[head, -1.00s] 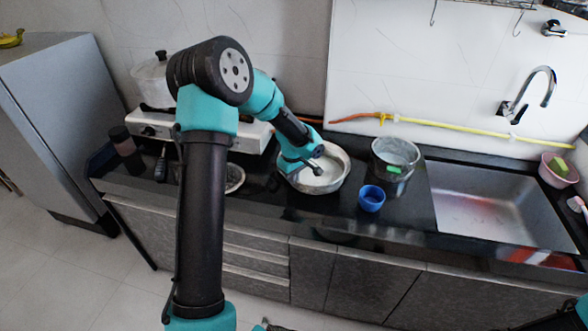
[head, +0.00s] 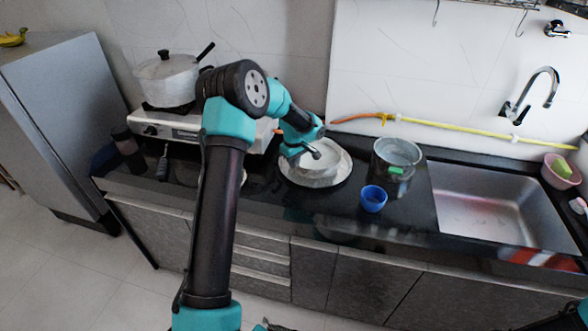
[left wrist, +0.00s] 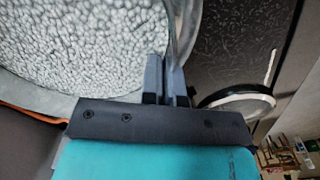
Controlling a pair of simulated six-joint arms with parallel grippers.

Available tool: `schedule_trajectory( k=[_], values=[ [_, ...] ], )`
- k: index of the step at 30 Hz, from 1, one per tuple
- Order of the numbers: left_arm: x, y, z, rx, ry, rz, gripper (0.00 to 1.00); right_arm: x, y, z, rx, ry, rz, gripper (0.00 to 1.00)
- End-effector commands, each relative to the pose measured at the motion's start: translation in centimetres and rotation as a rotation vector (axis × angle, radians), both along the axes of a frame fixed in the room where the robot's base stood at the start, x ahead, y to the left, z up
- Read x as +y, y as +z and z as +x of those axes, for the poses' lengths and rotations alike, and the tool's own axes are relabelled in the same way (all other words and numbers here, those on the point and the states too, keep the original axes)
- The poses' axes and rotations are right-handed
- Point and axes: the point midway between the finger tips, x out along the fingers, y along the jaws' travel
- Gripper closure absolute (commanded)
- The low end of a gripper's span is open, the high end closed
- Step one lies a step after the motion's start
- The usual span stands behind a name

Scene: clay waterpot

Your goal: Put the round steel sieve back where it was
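The round steel sieve (head: 330,155) shows in the head view as a pale round shape over the middle of the counter, partly hidden by my left gripper (head: 308,155). A wide pale round vessel (head: 318,182) shows just below it; I cannot tell whether they touch. In the left wrist view, the sieve's grainy grey-white round face (left wrist: 85,45) fills the upper left. My left gripper's fingers (left wrist: 167,80) are close together at its rim and appear shut on it. My right gripper is not in view; only a bit of my right arm shows at the lower right corner.
A steel pot (head: 397,155) with a green patch and a blue cup (head: 373,198) stand to the right, before the sink (head: 490,205). A lidded pot (head: 167,80) is on the stove (head: 165,128) at left. A yellow hose (head: 460,130) runs along the wall.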

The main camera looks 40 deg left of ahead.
Motion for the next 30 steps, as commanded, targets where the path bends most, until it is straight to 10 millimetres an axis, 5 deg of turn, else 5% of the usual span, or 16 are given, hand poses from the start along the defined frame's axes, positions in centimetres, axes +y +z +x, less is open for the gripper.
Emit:
schedule_trajectory(
  k=[7, 20, 28, 30],
  values=[
    [0.0, -2.9, -0.1, 0.002, 0.0, 0.0, 1.0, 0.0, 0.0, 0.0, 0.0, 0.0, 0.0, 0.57],
    [0.0, -3.4, 0.0, 0.001, 0.0, -0.001, 1.0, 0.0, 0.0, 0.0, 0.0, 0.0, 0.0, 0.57],
    [0.0, -3.4, 0.0, 0.002, 0.0, 0.0, 0.72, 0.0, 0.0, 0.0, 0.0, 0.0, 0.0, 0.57],
    [0.0, -3.3, 0.0, 0.001, 0.0, 0.0, 0.72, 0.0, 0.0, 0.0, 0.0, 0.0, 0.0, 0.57]
  ],
)
